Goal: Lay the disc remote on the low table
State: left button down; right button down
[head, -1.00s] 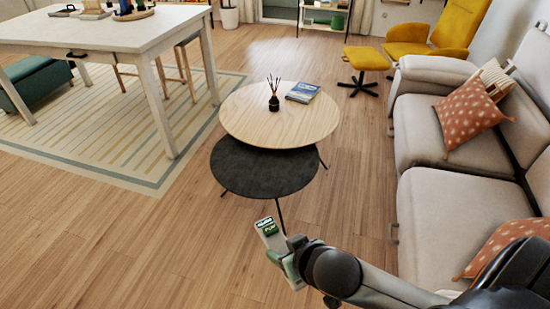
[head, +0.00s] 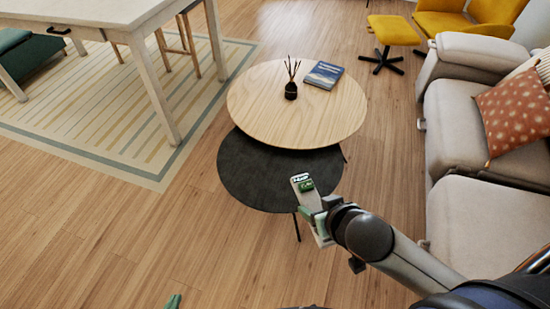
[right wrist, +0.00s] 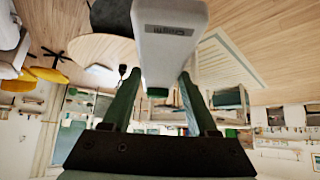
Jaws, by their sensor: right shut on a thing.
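The disc remote (head: 303,184), a pale slab with a green part, is held in my right gripper (head: 318,212). In the right wrist view, the white remote (right wrist: 168,45) sits between the two green fingers of the right gripper (right wrist: 158,92). The low table has a round light wood top (head: 290,125) and a lower round dark top (head: 250,178) partly under it. In the head view the remote overlaps the dark top's near right edge; its height above it is unclear. Only a green tip of my left gripper (head: 173,301) shows at the bottom edge.
The dark top's visible part is bare. A grey sofa (head: 475,115) is at right, a white table (head: 80,12) at upper left, a yellow footstool (head: 394,30) behind.

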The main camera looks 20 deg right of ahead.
aim_at(284, 174)
jog(key=i+l+u, duration=0.1)
jog(key=i+l, duration=0.15)
jog(key=i+l+u, duration=0.15)
jog(key=l, duration=0.3)
jog(key=i+l+u, duration=0.15)
jog(key=l, duration=0.2)
jog(key=i+l+u, duration=0.1)
jog(key=l, duration=0.2)
jog(key=i+l+u, duration=0.15)
jog(key=l, duration=0.25)
jog(key=k+j, duration=0.05)
